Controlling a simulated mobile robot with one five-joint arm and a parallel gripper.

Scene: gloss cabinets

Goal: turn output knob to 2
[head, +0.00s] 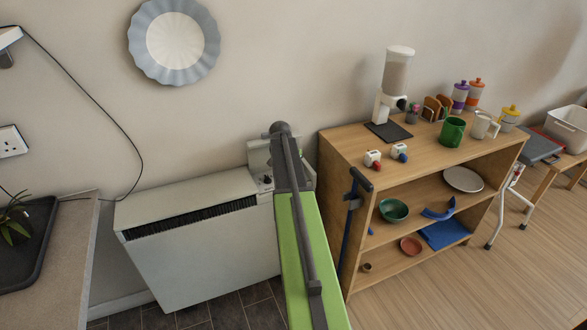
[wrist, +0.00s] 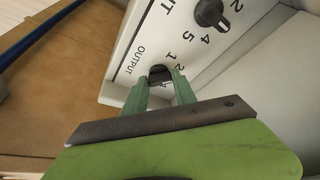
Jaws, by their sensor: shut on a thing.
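The output knob (wrist: 160,72) is a dark round knob on the heater's white control panel (wrist: 130,60), beside the printed word OUTPUT. In the wrist view my gripper (wrist: 160,86) has its two green fingers on either side of this knob, shut on it. The fingers partly cover the knob, and I cannot read which number it points to. Digits 1 and 2 show close to it. In the head view the white storage heater (head: 190,240) stands against the wall, and my arm hides the gripper and much of the panel.
A second dark knob (wrist: 210,12) sits further along the panel with its own digits. A wooden shelf unit (head: 350,145) with cups and bowls stands close to the right of the heater. A counter (head: 72,250) is at the left.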

